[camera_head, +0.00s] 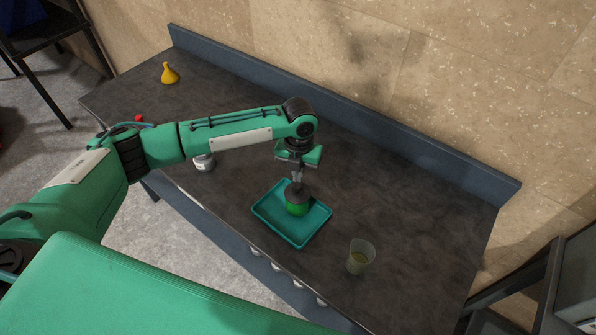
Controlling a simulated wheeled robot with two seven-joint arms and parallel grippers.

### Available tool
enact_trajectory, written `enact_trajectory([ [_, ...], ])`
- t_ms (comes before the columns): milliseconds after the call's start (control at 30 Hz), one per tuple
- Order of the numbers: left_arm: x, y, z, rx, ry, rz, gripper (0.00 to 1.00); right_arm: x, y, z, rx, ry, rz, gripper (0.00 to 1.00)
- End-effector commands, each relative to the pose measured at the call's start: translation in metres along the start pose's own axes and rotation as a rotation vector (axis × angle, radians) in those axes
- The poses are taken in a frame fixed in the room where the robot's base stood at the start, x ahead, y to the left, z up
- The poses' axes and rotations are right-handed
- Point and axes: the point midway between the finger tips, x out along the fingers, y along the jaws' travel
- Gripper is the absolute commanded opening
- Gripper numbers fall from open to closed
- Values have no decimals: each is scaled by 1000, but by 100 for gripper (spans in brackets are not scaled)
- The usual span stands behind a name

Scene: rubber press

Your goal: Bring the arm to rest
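My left arm reaches in from the left across the counter. Its gripper (297,181) points down at the top of a round object with a dark upper part and a green lower part (297,208). The fingers look close to or touching its dark top; I cannot tell whether they grip it. The round object is on or just above a teal tray (291,239). My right gripper is not in view.
A dark counter (400,215) with a raised blue back edge (430,155) carries these things. A translucent cup (360,257) stands right of the tray. A yellow flask-shaped object (169,73) stands at the far left. A small whitish container (204,162) is partly behind my arm.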

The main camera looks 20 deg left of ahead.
Motion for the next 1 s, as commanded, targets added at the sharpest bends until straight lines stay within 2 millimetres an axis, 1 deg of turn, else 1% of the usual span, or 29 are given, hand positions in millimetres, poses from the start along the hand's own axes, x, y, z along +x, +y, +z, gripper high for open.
enact_trajectory([
  [867,27,0,1,0,0,1,0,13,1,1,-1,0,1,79],
  [1000,27,0,1,0,0,1,0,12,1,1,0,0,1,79],
])
